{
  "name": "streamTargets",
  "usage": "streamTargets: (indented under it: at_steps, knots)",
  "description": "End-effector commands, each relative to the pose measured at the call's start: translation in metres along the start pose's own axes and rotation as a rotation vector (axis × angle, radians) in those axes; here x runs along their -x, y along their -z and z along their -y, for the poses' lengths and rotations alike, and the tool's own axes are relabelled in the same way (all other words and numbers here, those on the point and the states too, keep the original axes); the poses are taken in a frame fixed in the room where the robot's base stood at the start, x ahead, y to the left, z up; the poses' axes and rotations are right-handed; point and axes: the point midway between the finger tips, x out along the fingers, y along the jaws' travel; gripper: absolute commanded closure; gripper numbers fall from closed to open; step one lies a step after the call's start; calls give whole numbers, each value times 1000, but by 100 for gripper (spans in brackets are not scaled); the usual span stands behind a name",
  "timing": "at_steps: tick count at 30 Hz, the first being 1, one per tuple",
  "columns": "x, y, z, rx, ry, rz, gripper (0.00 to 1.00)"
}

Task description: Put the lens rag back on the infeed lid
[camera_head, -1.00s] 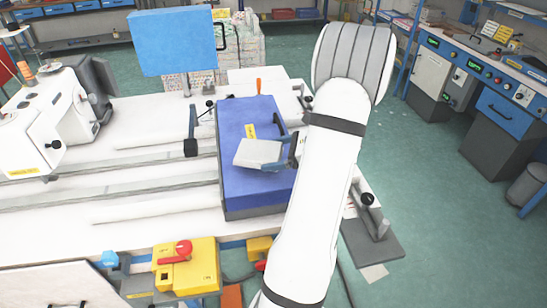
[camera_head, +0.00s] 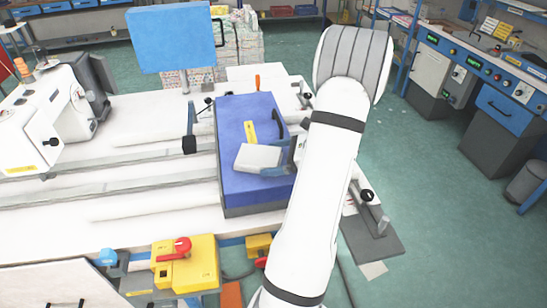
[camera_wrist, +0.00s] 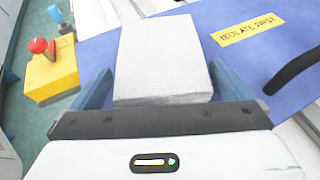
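The lens rag (camera_head: 258,157) is a pale grey, flat block over the top of the blue infeed lid (camera_head: 237,112). In the wrist view, the rag (camera_wrist: 165,60) lies between the two blue-grey fingers of my gripper (camera_wrist: 162,88), which appear to press its sides. The lid (camera_wrist: 235,70) shows beneath and around it. The rag is low over the lid; I cannot tell whether it touches. My gripper (camera_head: 279,152) comes in from the right in the head view. Its near parts are partly hidden by my arm.
A yellow "ISOLATE FIRST" label (camera_wrist: 250,30) and a black handle (camera_wrist: 292,70) are on the lid beside the rag. A yellow box with a red knob (camera_head: 185,262) stands at the table's front. A sewing machine (camera_head: 45,120) is at left. Rails cross the white table (camera_head: 110,233).

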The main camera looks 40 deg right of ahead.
Motion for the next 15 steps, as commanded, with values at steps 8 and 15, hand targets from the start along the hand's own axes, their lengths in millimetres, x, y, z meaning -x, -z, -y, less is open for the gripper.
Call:
streamTargets:
  at_steps: [8, 15]
  knots:
    - [1, -4, 0, 1, -1, 0, 0]
    - [30, -10, 1, 3, 5, -1, 0]
